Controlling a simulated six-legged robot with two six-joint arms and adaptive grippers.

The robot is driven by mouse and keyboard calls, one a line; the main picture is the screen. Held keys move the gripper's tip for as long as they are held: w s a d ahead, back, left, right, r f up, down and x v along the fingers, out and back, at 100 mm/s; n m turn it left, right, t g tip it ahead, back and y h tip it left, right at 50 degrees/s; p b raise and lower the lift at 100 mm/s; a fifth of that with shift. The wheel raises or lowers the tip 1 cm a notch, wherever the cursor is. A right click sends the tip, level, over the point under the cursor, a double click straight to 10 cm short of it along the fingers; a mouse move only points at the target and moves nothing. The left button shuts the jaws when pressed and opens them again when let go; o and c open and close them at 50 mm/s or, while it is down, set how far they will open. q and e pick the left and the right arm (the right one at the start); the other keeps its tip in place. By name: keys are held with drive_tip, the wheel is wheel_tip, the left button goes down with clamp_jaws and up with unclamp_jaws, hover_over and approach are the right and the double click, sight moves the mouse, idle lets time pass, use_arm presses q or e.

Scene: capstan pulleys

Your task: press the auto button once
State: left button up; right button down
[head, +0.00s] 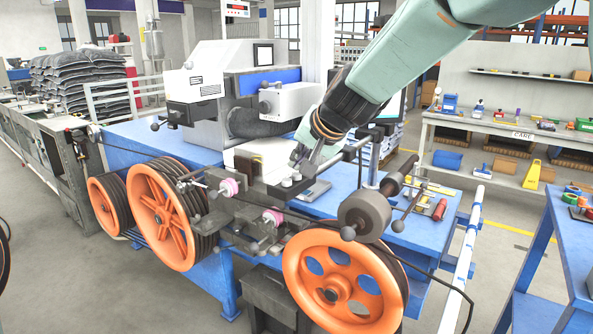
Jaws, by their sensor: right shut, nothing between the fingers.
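My right arm reaches in from the top right, and my right gripper (299,157) points down over the middle of the capstan machine (222,220). The gripper is shut and empty. Its fingertips are just above a small dark block with light round tops (291,181) on the machine; I cannot tell whether they touch it. I cannot make out which part is the auto button, and no label is readable there. My left gripper is not in view.
Orange pulleys (165,222) stand at the left, with another large orange pulley (330,287) at the front. A rod with dark ball ends (349,232) is right of the gripper. A white machine head (290,101) stands behind. The blue bench top (335,200) has some free room.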

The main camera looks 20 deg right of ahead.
sight(299, 175)
drive_tip(key=shift+r, duration=0.3)
wheel_tip(299, 175, up, 5)
drive_tip(key=p, duration=0.4)
drive_tip(key=shift+p, duration=0.3)
idle(0.4)
